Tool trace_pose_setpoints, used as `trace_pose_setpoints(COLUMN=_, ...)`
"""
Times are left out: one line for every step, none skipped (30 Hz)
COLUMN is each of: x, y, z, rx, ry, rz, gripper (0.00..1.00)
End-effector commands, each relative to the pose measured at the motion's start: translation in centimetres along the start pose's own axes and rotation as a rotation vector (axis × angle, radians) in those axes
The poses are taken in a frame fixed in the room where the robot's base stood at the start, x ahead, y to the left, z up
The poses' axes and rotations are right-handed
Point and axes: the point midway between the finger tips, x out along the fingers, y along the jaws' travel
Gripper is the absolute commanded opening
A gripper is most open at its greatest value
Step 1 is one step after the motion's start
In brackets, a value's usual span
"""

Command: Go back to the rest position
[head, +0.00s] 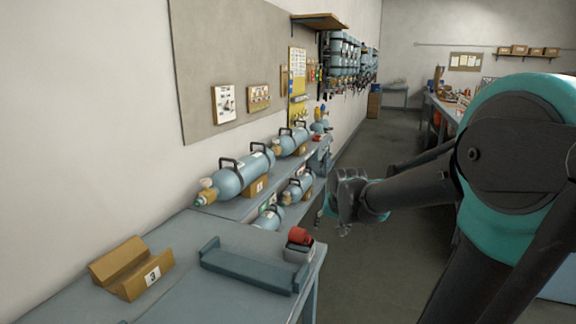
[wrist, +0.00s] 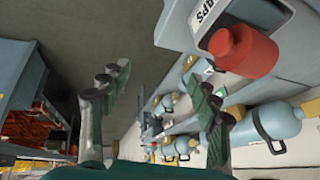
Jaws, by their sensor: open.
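My gripper (head: 335,215) is in the middle of the head view, past the right end of the near bench and over the floor. In the wrist view my gripper (wrist: 160,92) shows its fingers spread wide apart with nothing between them. A red cap (head: 300,236) sits on a small grey box at the bench's right edge, a little left of my gripper. The red cap (wrist: 243,52) shows large at the upper right of the wrist view, apart from the fingers. The box's label (wrist: 207,12) reads "CAPS".
The near bench (head: 215,245) holds an empty blue-grey tray (head: 250,272) and an empty wooden cradle (head: 130,268) marked 3. Blue cylinders (head: 240,178) lie on a shelf along the left wall. Another bench (head: 440,110) stands at the right. Open floor (head: 385,150) lies between.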

Motion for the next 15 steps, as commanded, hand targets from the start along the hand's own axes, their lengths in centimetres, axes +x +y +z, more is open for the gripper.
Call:
trace_pose_setpoints(x=0.0, y=1.9, z=1.5, rx=-0.047, ry=0.022, rz=0.006, gripper=0.62)
trace_pose_setpoints(x=0.0, y=2.8, z=2.3, rx=-0.078, ry=0.034, rz=0.01, gripper=0.62)
trace_pose_setpoints(x=0.1, y=3.9, z=3.3, rx=-0.119, ry=0.049, rz=0.015, gripper=0.62)
trace_pose_setpoints(x=0.1, y=4.7, z=4.0, rx=-0.148, ry=0.06, rz=0.02, gripper=0.62)
trace_pose_setpoints(x=0.1, y=5.5, z=4.8, rx=-0.178, ry=0.07, rz=0.025, gripper=0.62)
trace_pose_setpoints(x=0.1, y=6.5, z=5.8, rx=-0.214, ry=0.084, rz=0.032, gripper=0.62)
trace_pose_setpoints(x=0.1, y=7.2, z=6.5, rx=-0.242, ry=0.094, rz=0.038, gripper=0.62)
trace_pose_setpoints(x=0.0, y=7.8, z=7.3, rx=-0.27, ry=0.102, rz=0.044, gripper=0.62)
trace_pose_setpoints(x=0.1, y=8.3, z=8.6, rx=-0.285, ry=0.089, rz=0.048, gripper=0.62)
trace_pose_setpoints(x=0.1, y=8.5, z=9.6, rx=-0.282, ry=0.066, rz=0.049, gripper=0.62)
trace_pose_setpoints(x=0.2, y=8.8, z=10.7, rx=-0.281, ry=0.045, rz=0.051, gripper=0.62)
trace_pose_setpoints(x=0.2, y=9.2, z=12.1, rx=-0.28, ry=0.019, rz=0.054, gripper=0.62)
trace_pose_setpoints(x=0.2, y=9.5, z=13.2, rx=-0.279, ry=0.0, rz=0.057, gripper=0.62)
trace_pose_setpoints(x=0.2, y=9.8, z=14.2, rx=-0.278, ry=-0.018, rz=0.059, gripper=0.62)
trace_pose_setpoints(x=0.2, y=10.1, z=15.5, rx=-0.276, ry=-0.042, rz=0.062, gripper=0.62)
